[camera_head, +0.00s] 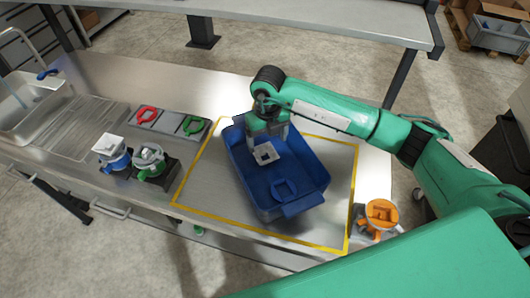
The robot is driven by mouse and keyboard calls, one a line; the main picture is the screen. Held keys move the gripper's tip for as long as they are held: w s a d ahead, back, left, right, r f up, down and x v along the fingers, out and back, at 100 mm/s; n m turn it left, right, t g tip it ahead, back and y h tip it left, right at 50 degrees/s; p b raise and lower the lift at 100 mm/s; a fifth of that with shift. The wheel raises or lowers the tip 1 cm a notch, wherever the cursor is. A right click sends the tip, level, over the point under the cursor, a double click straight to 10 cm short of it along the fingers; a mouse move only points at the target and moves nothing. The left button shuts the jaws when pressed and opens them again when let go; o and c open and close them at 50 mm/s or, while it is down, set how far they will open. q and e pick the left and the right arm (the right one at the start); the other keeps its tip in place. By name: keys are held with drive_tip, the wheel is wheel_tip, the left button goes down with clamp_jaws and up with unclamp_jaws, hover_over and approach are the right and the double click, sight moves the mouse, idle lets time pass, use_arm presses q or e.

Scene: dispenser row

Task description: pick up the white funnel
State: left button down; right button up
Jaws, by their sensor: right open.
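My left gripper is not in view.
A blue ring-like piece (285,188) lies in the bin. Red (147,115) and green (193,125) pieces rest on grey pads at left. Dispensers with blue (118,161) and green (149,164) parts stand nearby. An orange-topped one (381,214) stands at right. Yellow tape (354,190) surrounds the bin.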

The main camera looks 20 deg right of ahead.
sight(265, 160)
drive_tip(key=shift+f, duration=0.6)
drive_tip(key=shift+a+f+p, duration=0.1)
drive_tip(key=shift+f+p, duration=0.2)
drive_tip(key=shift+p, duration=0.1)
drive_tip(key=f, duration=0.1)
drive_tip(key=f+p, duration=0.2)
drive_tip(key=f, duration=0.1)
drive_tip(key=shift+a, duration=0.3)
drive_tip(key=shift+f, duration=0.35)
drive_tip(key=c, duration=1)
